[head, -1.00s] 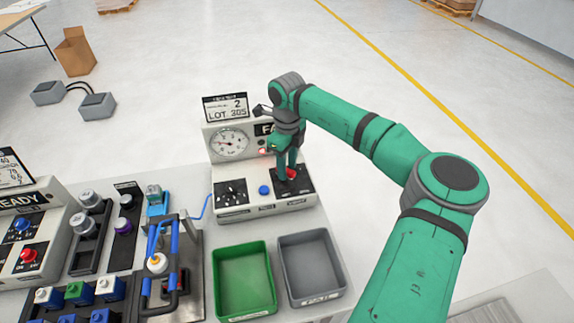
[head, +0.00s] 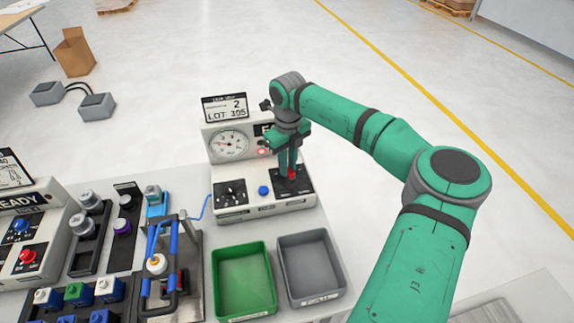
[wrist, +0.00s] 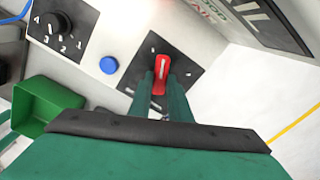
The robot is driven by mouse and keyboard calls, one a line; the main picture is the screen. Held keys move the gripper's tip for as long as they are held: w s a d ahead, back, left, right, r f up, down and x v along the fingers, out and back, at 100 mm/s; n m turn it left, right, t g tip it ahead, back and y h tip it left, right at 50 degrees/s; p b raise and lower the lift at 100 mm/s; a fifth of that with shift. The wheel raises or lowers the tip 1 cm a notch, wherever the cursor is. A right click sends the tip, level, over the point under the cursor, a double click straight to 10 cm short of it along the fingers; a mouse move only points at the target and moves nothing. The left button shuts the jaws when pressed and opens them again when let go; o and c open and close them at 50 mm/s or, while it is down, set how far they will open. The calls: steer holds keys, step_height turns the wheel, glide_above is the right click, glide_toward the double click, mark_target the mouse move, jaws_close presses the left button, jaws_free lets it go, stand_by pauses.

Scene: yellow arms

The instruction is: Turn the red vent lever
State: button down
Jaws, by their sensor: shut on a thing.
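The red vent lever (wrist: 161,73) sits on a black square plate (wrist: 184,78) on the right of the beige test box (head: 254,199). In the wrist view it stands between the two green fingers of my gripper (wrist: 160,90), which are shut on it. In the head view my gripper (head: 288,170) reaches down onto the plate from above, and only a little red of the lever shows between the fingers. The lever's base is partly hidden by the fingers.
A blue button (head: 264,190) and a black numbered knob (head: 231,191) sit left of the lever. A gauge (head: 229,145) and a lit red lamp (head: 262,151) are behind. A green bin (head: 244,245) and a grey bin (head: 345,278) stand in front.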

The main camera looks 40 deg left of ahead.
steer(key=m, duration=0.3)
steer(key=shift+w+d+m, duration=0.1)
steer(key=shift+w+m, duration=0.15)
steer(key=shift+m, duration=0.15)
steer(key=m, duration=0.3)
steer(key=shift+w+d+m, duration=0.15)
steer(key=shift+w+m, duration=0.05)
steer(key=shift+m, duration=0.1)
steer(key=m, duration=0.6)
steer(key=shift+w+d+r, duration=0.1)
steer(key=shift+w+d, duration=0.2)
steer(key=shift+d, duration=0.05)
steer(key=shift+s+a+m, duration=0.1)
steer(key=shift+m, duration=0.2)
steer(key=shift+d+m, duration=0.25)
steer(key=shift+m, duration=0.05)
steer(key=c, duration=1.6)
jaws_free()
steer(key=shift+s+a, duration=0.1)
steer(key=shift+c, duration=0.2)
